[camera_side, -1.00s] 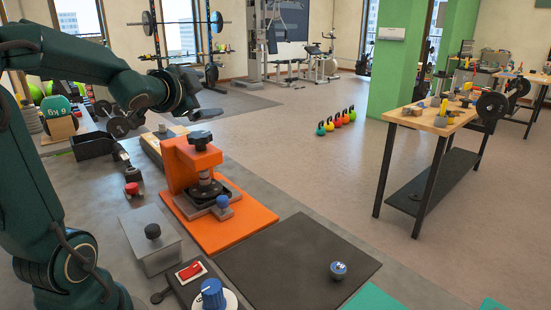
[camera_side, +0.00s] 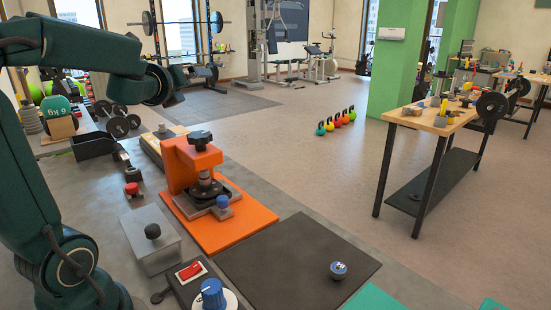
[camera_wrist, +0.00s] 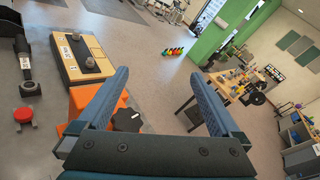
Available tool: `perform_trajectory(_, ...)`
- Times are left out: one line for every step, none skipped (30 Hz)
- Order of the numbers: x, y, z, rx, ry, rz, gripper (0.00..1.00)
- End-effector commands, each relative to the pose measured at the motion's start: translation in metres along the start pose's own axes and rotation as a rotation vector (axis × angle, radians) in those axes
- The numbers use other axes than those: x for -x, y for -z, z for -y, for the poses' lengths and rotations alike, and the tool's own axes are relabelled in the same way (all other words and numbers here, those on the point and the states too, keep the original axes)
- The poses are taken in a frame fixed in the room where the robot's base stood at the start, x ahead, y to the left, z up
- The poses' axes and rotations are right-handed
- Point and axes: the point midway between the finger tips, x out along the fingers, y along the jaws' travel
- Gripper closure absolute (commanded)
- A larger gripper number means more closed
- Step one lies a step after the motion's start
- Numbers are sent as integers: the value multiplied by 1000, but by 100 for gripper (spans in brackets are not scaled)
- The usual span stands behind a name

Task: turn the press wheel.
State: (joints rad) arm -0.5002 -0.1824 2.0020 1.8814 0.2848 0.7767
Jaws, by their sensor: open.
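The press is an orange frame (camera_side: 178,165) on an orange base plate (camera_side: 240,222). Its black lobed wheel (camera_side: 200,140) sits on top, with a dark screw and round pad below it. In the wrist view the wheel (camera_wrist: 127,120) shows low in the picture, between my fingers but nearer the left one, with part of the orange frame (camera_wrist: 85,98) behind the left finger. My gripper (camera_wrist: 157,75) is open and empty, its fingers wide apart and clear of the wheel. In the side view the fingers are hidden behind my wrist, up and left of the press.
A small block with a blue knob (camera_side: 222,205) stands on the press base. A grey box with a black knob (camera_side: 153,232), a red switch (camera_side: 190,270) and a blue dial (camera_side: 212,293) are in front. A dark mat (camera_side: 290,262) lies to the right, mostly bare.

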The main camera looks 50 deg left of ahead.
Motion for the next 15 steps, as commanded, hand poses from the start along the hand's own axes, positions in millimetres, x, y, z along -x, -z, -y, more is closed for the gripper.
perform_trajectory(0,-6,3,-74,8,23,0)
perform_trajectory(-1,-10,4,-116,12,37,0)
perform_trajectory(-1,-15,6,-170,17,56,0)
perform_trajectory(-1,-18,7,-207,20,69,0)
perform_trajectory(-1,-21,9,-244,24,81,0)
perform_trajectory(-1,-25,11,-285,28,98,0)
perform_trajectory(-1,-27,12,-312,29,107,0)
perform_trajectory(-1,-29,13,-334,31,115,0)
perform_trajectory(-1,-32,14,-361,33,126,0)
perform_trajectory(-1,-33,15,-377,34,133,0)
perform_trajectory(-1,-35,16,-392,35,139,0)
perform_trajectory(0,-36,16,-406,36,145,0)
perform_trajectory(0,-36,17,-415,37,148,0)
perform_trajectory(0,-37,17,-422,38,151,0)
perform_trajectory(0,-38,18,-427,38,153,0)
